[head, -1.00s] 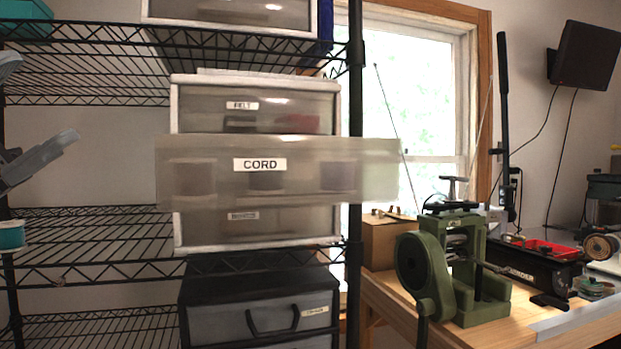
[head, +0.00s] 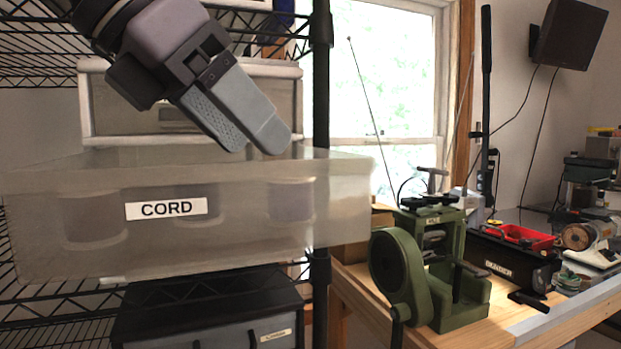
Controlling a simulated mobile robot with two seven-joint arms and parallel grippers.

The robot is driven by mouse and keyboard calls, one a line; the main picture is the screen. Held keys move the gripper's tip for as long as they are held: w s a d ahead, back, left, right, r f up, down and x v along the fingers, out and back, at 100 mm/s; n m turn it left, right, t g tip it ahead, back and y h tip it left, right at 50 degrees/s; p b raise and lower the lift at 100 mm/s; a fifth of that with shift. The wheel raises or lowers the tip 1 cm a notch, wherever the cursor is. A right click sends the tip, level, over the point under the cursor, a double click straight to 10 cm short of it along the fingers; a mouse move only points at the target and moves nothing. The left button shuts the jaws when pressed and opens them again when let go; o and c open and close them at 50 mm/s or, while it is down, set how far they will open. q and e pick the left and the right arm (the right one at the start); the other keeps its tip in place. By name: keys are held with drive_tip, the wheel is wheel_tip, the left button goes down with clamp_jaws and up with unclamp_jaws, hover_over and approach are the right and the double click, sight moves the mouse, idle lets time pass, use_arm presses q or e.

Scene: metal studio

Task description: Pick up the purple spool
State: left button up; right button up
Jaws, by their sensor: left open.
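The frosted drawer labelled CORD (head: 50,245) is pulled out from its white unit. Several spools show blurred through its front. The rightmost has a faint purple-grey tint (head: 291,203), and I take it for the purple spool. A middle spool (head: 203,203) and a left spool (head: 92,215) look greyer. My left gripper (head: 252,146) hangs above the drawer's right half, pointing down and to the right. Its fingers are open and empty, with their tips just above the drawer's rim. The spool tops are hidden behind the front. My right gripper is not in view.
The black wire shelf's post (head: 320,120) stands right behind the drawer. A dark drawer box (head: 205,310) sits below. To the right, a workbench (head: 450,328) carries a green press (head: 440,265) and a red tray (head: 522,237).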

use_arm(q)
drive_tip(key=shift+w+d+f, duration=0.2)
drive_tip(key=shift+d, duration=0.1)
drive_tip(key=x, duration=0.3)
drive_tip(key=p+x, duration=0.1)
drive_tip(key=x, duration=0.2)
drive_tip(key=shift+s+f, duration=0.1)
drive_tip(key=shift+f, duration=0.35)
drive_tip(key=c, duration=0.8)
